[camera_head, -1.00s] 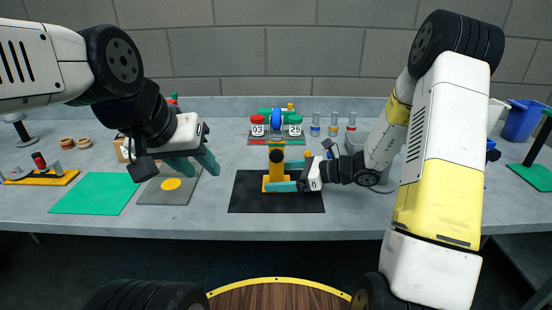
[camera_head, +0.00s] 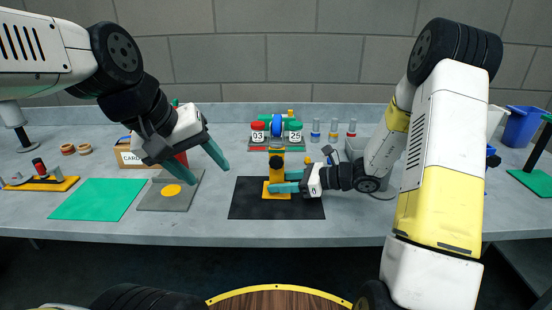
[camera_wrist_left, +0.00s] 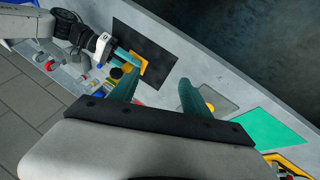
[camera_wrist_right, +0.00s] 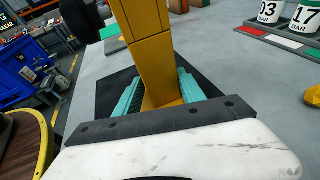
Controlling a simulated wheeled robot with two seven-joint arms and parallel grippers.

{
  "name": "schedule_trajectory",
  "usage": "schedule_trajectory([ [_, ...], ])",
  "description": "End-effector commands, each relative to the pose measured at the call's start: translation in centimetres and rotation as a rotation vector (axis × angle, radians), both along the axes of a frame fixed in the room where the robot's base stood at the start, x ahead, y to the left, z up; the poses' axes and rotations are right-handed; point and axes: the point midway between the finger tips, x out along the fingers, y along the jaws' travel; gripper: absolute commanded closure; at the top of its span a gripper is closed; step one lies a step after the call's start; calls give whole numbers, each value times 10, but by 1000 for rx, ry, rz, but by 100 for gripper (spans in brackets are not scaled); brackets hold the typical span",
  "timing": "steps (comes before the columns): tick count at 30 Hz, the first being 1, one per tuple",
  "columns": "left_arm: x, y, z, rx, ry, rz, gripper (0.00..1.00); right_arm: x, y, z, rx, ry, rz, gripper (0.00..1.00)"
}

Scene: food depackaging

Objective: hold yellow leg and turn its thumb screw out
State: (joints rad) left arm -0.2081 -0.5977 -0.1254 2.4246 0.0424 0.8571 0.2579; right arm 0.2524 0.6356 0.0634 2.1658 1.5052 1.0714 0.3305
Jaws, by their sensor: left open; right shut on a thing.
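The yellow leg (camera_head: 276,168) stands upright on the black mat (camera_head: 244,203), with its black thumb screw (camera_head: 276,158) on the side facing me. My right gripper (camera_head: 281,182) is shut on the lower part of the leg, coming from the right. In the right wrist view the leg (camera_wrist_right: 153,65) rises between the teal fingers, and the dark screw knob (camera_wrist_right: 80,18) shows at upper left. My left gripper (camera_head: 206,168) is open and empty, left of the leg and apart from it. The left wrist view shows its two spread fingers (camera_wrist_left: 158,90).
A grey pad with a yellow disc (camera_head: 171,190) and a green mat (camera_head: 98,199) lie to the left. Behind the leg stand red and green numbered jars (camera_head: 258,132) on a rack. A cardboard box (camera_head: 128,155) sits behind the grey pad.

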Motion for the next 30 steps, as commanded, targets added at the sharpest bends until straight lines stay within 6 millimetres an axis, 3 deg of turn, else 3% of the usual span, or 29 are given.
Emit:
schedule_trajectory([
  [9,50,-15,-8,-365,519,615,44,0,0,0,0,0,0,76],
  [18,98,-32,-19,-439,895,1325,44,0,0,0,0,0,0,77],
  [24,127,-49,-16,-431,980,1833,44,0,0,0,0,0,0,77],
  [30,150,-74,2,-463,915,2315,44,0,0,0,-1,0,0,77],
])
